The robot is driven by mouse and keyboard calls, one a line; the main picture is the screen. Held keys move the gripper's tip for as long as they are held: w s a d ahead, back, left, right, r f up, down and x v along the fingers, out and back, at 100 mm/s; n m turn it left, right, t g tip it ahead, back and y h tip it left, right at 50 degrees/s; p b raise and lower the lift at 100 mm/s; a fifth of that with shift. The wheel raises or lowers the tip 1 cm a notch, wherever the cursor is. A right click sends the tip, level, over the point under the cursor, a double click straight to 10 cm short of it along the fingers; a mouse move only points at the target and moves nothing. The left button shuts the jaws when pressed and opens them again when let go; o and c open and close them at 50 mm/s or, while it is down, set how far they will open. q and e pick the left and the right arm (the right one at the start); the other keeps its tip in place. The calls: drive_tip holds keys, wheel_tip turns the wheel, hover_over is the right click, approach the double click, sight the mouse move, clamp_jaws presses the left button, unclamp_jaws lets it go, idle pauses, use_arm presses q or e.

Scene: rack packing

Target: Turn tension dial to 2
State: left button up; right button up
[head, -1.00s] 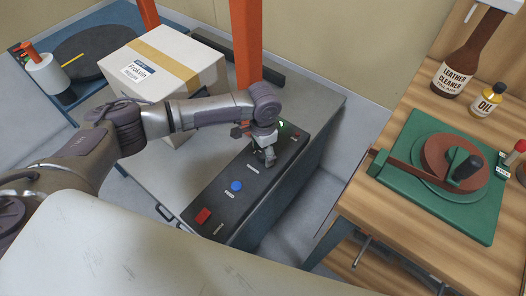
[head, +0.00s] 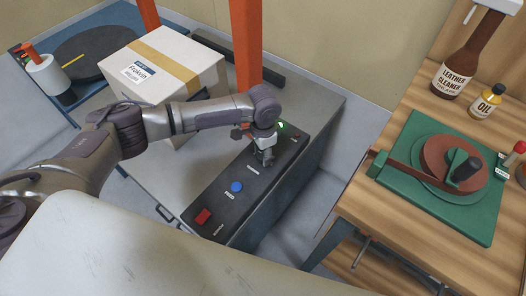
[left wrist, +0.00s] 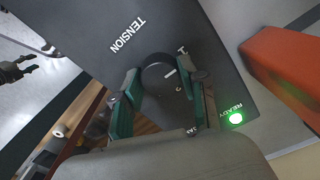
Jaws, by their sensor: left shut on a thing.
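The tension dial (left wrist: 158,74) is a round black knob with a white mark on the dark control panel, beside the word TENSION in the left wrist view. My left gripper (head: 266,160) points down onto the panel in the head view. In the left wrist view its green-padded fingers (left wrist: 163,100) stand on either side of the dial, shut on it. The small numbers around the dial are partly hidden, and I cannot read the setting. My right gripper (left wrist: 28,64) shows small at the left edge of the left wrist view, its fingers apart.
A green ready lamp (left wrist: 236,118) glows on the panel. A blue feed button (head: 236,186) and a red button (head: 203,216) lie nearer. A cardboard box (head: 165,65) and orange post (head: 246,45) stand behind my arm. A wooden bench (head: 370,215) is at right.

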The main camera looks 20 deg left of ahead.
use_arm(q)
drive_tip(key=m+p, duration=0.2)
drive_tip(key=m, duration=0.1)
drive_tip(key=shift+r+p, duration=0.2)
drive_tip(key=shift+p, duration=0.15)
drive_tip(key=m+p, duration=0.1)
drive_tip(key=m, duration=0.1)
drive_tip(key=shift+m, duration=0.4)
drive_tip(key=shift+f+m+p, duration=0.15)
drive_tip(key=shift+m+p, duration=0.3)
drive_tip(key=shift+m, duration=0.85)
drive_tip(key=o, duration=1.1)
drive_tip(key=shift+o, duration=0.2)
